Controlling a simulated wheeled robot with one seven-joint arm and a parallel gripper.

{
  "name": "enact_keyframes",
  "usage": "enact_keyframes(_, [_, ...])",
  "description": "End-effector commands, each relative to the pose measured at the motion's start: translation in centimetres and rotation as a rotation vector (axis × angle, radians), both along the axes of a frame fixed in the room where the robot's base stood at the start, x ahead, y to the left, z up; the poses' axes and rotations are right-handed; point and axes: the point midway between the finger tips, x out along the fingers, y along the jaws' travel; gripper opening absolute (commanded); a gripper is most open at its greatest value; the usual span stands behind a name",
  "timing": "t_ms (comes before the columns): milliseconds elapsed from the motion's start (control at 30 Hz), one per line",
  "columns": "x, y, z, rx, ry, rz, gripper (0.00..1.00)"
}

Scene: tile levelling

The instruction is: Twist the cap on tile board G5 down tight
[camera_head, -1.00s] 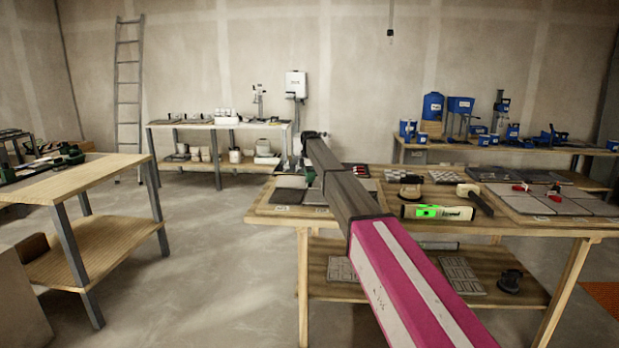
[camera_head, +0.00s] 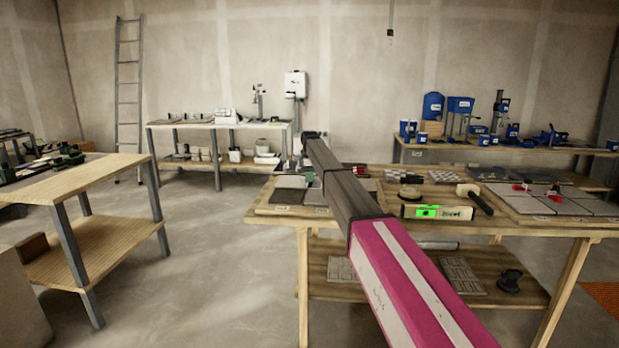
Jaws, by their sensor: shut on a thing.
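My arm reaches over the near workbench to a tile board (camera_head: 262,209) with grey tiles at its left end. My gripper (camera_head: 308,174) is small in view and mostly hidden by my arm, low over the rear of this board. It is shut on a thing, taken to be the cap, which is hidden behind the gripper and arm. The board's label is too small to read, so I cannot confirm that it is G5. I cannot see how tightly the cap sits.
A level with a bright green face (camera_head: 432,212), a mallet (camera_head: 474,196) and a second tile board with red caps (camera_head: 552,203) lie to the right on the workbench (camera_head: 400,228). Another bench (camera_head: 85,178) stands at left. Open floor lies between them.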

Motion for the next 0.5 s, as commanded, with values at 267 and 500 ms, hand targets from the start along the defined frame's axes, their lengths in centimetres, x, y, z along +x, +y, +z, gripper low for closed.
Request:
enact_keyframes(267, [0.00,0.00,0.03,0.000,-0.001,-0.249,0.09])
enact_keyframes(500, [-0.01,0.01,0.03,0.000,-0.001,-0.478,0.09])
